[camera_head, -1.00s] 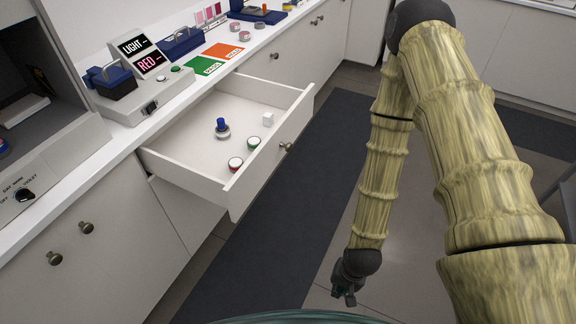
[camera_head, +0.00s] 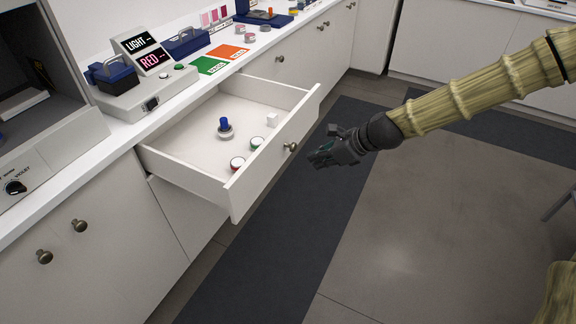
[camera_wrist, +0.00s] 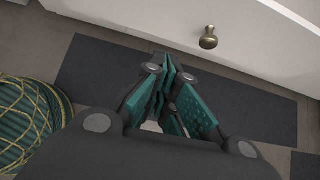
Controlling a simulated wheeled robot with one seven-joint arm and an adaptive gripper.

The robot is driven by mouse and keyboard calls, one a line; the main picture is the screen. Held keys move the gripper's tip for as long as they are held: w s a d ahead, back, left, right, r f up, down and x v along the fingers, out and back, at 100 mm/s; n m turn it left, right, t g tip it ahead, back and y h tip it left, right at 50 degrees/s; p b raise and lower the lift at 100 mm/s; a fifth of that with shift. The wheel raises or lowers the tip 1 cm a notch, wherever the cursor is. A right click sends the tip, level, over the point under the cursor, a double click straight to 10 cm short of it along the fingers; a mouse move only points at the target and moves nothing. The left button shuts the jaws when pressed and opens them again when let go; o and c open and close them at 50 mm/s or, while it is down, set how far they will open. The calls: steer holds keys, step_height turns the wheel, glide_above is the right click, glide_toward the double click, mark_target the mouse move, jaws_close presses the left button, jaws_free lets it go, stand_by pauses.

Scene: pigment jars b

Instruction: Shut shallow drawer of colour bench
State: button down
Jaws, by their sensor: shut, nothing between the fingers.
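The shallow drawer (camera_head: 200,177) of the colour bench stands pulled well out, with its white front facing right and a round brass knob (camera_head: 291,146) on it. In the wrist view, the fingers (camera_wrist: 168,75) point towards the drawer front (camera_wrist: 240,35), and the knob (camera_wrist: 208,38) is ahead and to the right.
The bench top holds a sign box (camera_head: 145,52), a blue device (camera_head: 186,42), green and orange cards (camera_head: 233,51) and small jars. Closed cabinet doors (camera_head: 100,235) flank the drawer. A dark mat (camera_head: 270,255) covers the floor beside it; the floor there is clear.

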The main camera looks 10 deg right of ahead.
glide_toward(273, 168)
step_height(273, 168, down, 3)
steer(key=a, duration=0.1)
steer(key=shift+w+a+f+p, duration=0.2)
steer(key=shift+w+a+p, duration=0.25)
steer(key=shift+w+a, duration=0.35)
steer(key=shift+w, duration=0.15)
stand_by(0.4)
